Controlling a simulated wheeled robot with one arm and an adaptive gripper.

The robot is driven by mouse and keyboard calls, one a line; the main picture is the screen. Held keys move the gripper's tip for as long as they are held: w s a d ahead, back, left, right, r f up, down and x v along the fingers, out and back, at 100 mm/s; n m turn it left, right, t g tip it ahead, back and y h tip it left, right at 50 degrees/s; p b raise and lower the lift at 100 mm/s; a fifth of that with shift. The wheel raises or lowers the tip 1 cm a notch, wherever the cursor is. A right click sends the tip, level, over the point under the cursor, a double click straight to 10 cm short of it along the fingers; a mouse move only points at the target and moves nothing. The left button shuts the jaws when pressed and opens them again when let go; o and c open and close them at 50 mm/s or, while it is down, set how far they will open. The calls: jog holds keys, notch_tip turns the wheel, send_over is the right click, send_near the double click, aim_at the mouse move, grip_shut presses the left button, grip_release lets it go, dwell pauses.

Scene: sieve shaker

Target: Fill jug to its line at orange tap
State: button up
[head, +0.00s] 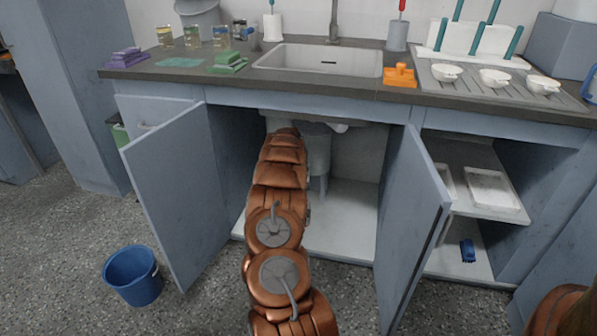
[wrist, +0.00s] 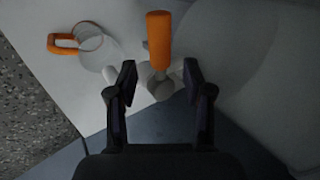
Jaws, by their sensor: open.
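In the wrist view, the orange tap shows as an orange lever (wrist: 158,38) on a pale grey tap body (wrist: 160,86). My gripper (wrist: 160,76) is open, with one dark finger on each side of the tap body in the picture; I cannot tell if either finger touches it. The jug (wrist: 98,52), pale with an orange handle (wrist: 62,43), is left of the tap over a light surface. Its line and any water in it cannot be made out. In the head view my arm reaches into the cupboard under the sink, hiding my gripper, the tap and the jug.
Open cupboard doors stand left (head: 180,190) and right (head: 415,220) of my arm. A grey cylindrical vessel (head: 318,150) is inside. A blue bucket (head: 132,275) stands on the floor at left. The sink (head: 325,60) is above, with an orange object (head: 400,76) beside it.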

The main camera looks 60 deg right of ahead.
grip_shut()
dwell(0.4)
jog(key=shift+r, duration=0.15)
